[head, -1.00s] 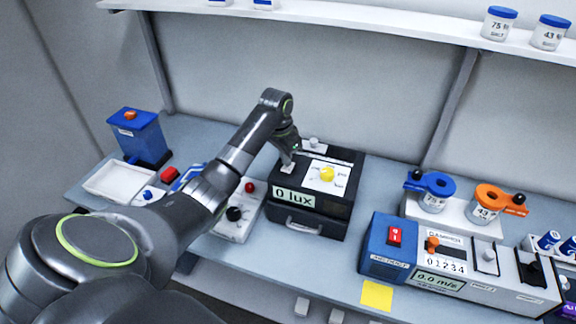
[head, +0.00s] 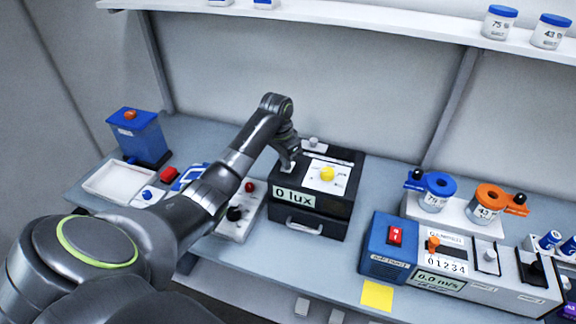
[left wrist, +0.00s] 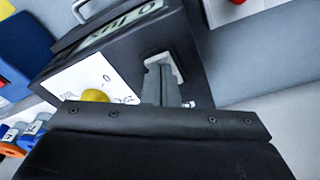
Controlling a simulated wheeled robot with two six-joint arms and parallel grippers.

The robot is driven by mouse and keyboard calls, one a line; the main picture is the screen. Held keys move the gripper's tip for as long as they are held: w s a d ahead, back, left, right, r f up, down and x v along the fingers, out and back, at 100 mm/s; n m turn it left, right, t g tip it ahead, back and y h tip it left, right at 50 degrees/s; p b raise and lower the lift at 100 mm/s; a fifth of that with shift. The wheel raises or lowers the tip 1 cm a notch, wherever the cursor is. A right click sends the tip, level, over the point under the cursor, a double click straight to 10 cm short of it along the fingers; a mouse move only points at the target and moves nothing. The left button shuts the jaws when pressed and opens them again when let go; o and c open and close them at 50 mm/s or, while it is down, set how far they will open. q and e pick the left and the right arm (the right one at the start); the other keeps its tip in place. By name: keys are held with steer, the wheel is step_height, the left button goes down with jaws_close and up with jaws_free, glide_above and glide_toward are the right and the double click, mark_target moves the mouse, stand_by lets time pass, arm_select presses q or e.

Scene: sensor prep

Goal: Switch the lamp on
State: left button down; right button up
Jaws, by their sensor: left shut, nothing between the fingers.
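The lamp unit looks to be the black box (head: 322,217) on the bench, with a display (head: 294,197) reading "0 lux" and a yellow knob (head: 327,174) on a white dial plate. My left gripper (head: 287,166) is shut and empty, pointing down over the left part of the box top. In the left wrist view, the shut fingers (left wrist: 160,84) are over a small white plate (left wrist: 177,65) beside the dial. They hide most of this plate, so I cannot tell what control is on it or whether they touch it. My right gripper is not in view.
A control box with red and black knobs (head: 235,214) stands left of the black box. A blue box with a red switch (head: 395,236) stands to its right. A white tray (head: 96,184) and a blue bin (head: 137,134) are at the far left.

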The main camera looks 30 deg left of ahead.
arm_select(q)
steer(key=shift+f, duration=0.2)
steer(key=shift+r, duration=0.1)
steer(key=shift+r+p, duration=0.8)
steer(key=shift+r, duration=2.65)
steer(key=shift+f, duration=0.15)
